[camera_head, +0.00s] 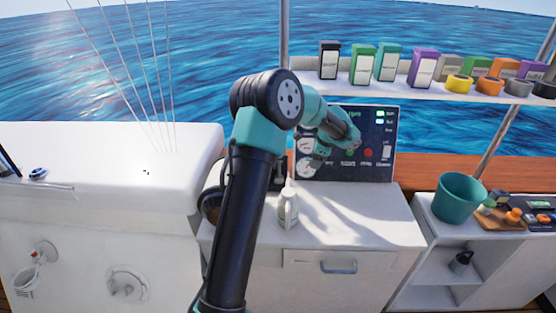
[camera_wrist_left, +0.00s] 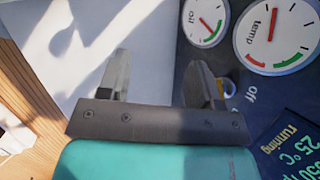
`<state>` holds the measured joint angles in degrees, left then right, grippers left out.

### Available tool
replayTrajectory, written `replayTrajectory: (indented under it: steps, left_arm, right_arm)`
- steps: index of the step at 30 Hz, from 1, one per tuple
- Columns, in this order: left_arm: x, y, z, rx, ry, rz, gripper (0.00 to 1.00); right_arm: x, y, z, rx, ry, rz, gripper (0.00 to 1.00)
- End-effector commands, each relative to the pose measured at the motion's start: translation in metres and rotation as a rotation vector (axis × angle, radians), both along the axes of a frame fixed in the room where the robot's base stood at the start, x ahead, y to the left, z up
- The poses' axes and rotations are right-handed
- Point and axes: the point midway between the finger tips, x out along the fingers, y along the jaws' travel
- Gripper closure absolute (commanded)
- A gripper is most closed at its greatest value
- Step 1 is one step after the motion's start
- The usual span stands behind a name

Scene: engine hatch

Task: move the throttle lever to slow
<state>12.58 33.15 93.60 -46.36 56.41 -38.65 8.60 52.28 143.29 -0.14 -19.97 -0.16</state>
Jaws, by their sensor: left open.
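The dark engine panel (camera_head: 375,165) stands upright at the back of the white console, partly hidden by my left arm. The oil gauge (camera_wrist_left: 206,18) and temp gauge (camera_wrist_left: 277,32) lie beyond the right finger. A display (camera_wrist_left: 295,145) reads "running". I cannot make out the throttle lever for certain; my arm covers part of the console. My right gripper is not in view.
A white bottle (camera_head: 288,210) stands on the console (camera_head: 345,225) beside my left arm. A shelf (camera_head: 385,90) with boxes and rolls runs above the panel. A green bucket (camera_head: 459,200) stands on the right cabinet. The console's right part is clear.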

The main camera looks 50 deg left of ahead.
Motion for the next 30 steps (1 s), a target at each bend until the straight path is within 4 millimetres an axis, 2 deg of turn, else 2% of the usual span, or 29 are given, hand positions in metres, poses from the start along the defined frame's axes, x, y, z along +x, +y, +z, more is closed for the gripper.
replayTrajectory:
  steps: [1, 3, 7, 10, 20, 25, 30]
  left_arm:
    - [-0.015, 0.032, 0.01, 0.013, 0.045, 0.01, 0.41]
    - [-0.034, 0.062, 0.022, 0.02, 0.107, 0.004, 0.41]
    - [-0.055, 0.091, 0.034, 0.019, 0.177, -0.007, 0.41]
    - [-0.061, 0.096, 0.036, 0.017, 0.193, -0.011, 0.41]
    - [-0.06, 0.096, 0.035, 0.017, 0.194, -0.012, 0.41]
    - [-0.063, 0.1, 0.024, 0.017, 0.195, -0.01, 0.41]
    - [-0.068, 0.107, 0.004, 0.017, 0.193, -0.011, 0.41]
  right_arm:
    - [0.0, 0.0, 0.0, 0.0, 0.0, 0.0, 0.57]
    - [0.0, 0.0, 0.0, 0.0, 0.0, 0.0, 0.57]
    - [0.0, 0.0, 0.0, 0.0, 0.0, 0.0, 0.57]
    - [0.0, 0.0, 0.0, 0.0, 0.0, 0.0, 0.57]
    - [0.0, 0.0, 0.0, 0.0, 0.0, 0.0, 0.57]
    - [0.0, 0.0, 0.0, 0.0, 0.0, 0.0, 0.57]
    - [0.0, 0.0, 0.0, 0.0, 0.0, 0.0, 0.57]
